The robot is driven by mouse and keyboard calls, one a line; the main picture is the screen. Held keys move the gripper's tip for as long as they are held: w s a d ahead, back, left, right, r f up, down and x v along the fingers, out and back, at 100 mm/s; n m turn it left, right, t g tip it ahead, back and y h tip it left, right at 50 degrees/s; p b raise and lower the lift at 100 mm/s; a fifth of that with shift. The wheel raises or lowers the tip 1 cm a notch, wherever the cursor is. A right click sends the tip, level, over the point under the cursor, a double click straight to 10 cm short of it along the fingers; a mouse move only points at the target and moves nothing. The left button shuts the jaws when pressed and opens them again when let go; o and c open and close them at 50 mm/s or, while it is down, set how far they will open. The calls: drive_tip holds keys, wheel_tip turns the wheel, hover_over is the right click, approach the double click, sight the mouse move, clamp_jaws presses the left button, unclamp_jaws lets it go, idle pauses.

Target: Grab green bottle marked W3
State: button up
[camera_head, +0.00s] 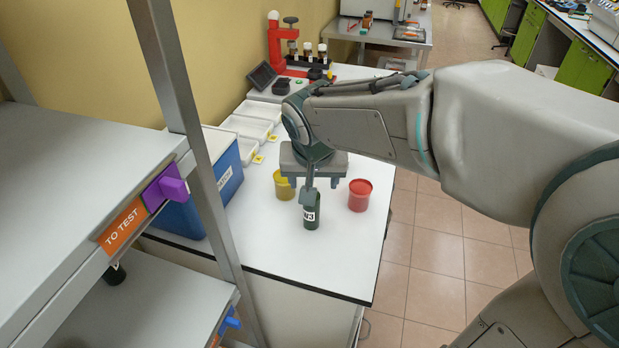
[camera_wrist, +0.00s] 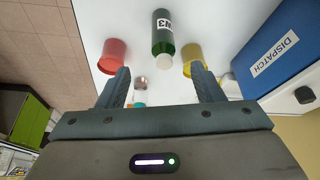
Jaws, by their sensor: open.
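The green bottle marked W3 (camera_head: 311,213) stands upright on the white table. Its upper part is partly hidden by my gripper in the head view. In the wrist view the bottle (camera_wrist: 162,32) shows its white label and pale cap, beyond my fingertips and between their lines. My gripper (camera_head: 310,184) is above the table near the bottle's top. In the wrist view its two fingers (camera_wrist: 160,80) are apart with nothing held between them.
A yellow cup (camera_head: 284,186) stands left of the bottle and a red cup (camera_head: 360,195) right of it, both close. A blue DISPATCH box (camera_head: 183,208) is at the left. White trays (camera_head: 248,125) lie behind. A metal shelf (camera_head: 75,165) stands at the near left.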

drive_tip(key=shift+w+r+p+x, duration=0.1)
drive_tip(key=shift+w+p+x, duration=0.15)
drive_tip(key=shift+x, duration=1.95)
drive_tip(key=shift+w+r+p+x, duration=0.1)
drive_tip(key=shift+w+p+x, duration=0.1)
drive_tip(key=shift+x, duration=2)
drive_tip(key=shift+w+r+p+x, duration=0.15)
drive_tip(key=shift+p+x, duration=0.1)
drive_tip(key=shift+x, duration=2)
drive_tip(key=shift+a+f, duration=0.1)
drive_tip(key=shift+a, duration=0.05)
drive_tip(key=c, duration=1.1)
